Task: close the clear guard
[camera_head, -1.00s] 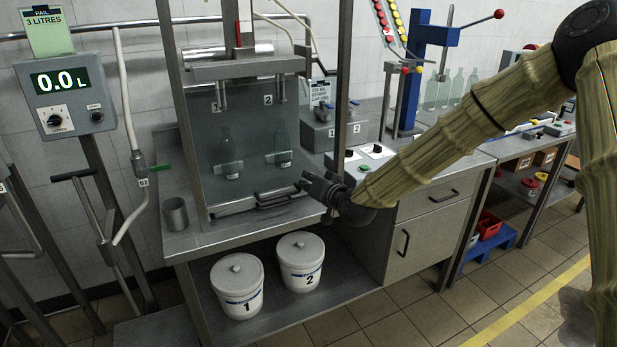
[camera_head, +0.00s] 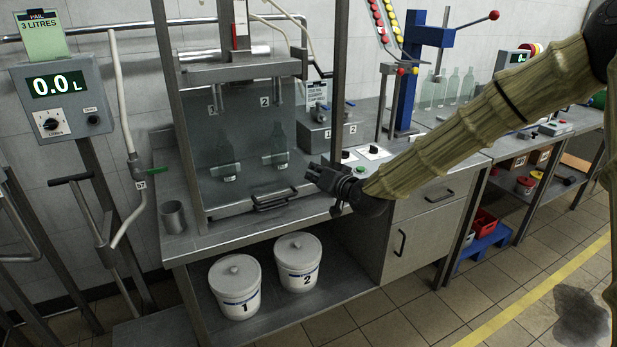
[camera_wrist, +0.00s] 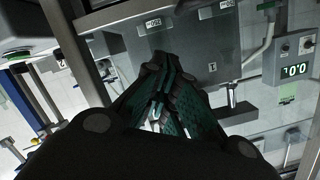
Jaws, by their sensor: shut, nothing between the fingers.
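The clear guard (camera_head: 240,150) is a see-through panel in a grey upright frame in the head view. It is down in front of two bottles, with its lower rail and dark handle (camera_head: 272,201) close to the worktop. My gripper (camera_head: 313,174) is shut and empty, to the right of the handle and slightly above it, seemingly apart from it. In the wrist view my gripper's fingers (camera_wrist: 160,105) are together, pointing toward the grey panel area. Whether the rail fully touches the worktop is too small to tell.
A metal cup (camera_head: 173,217) stands on the worktop at the left. Pails 1 (camera_head: 236,287) and 2 (camera_head: 299,263) sit on the shelf below. A control box (camera_head: 325,125) and a blue press (camera_head: 411,75) stand to the right.

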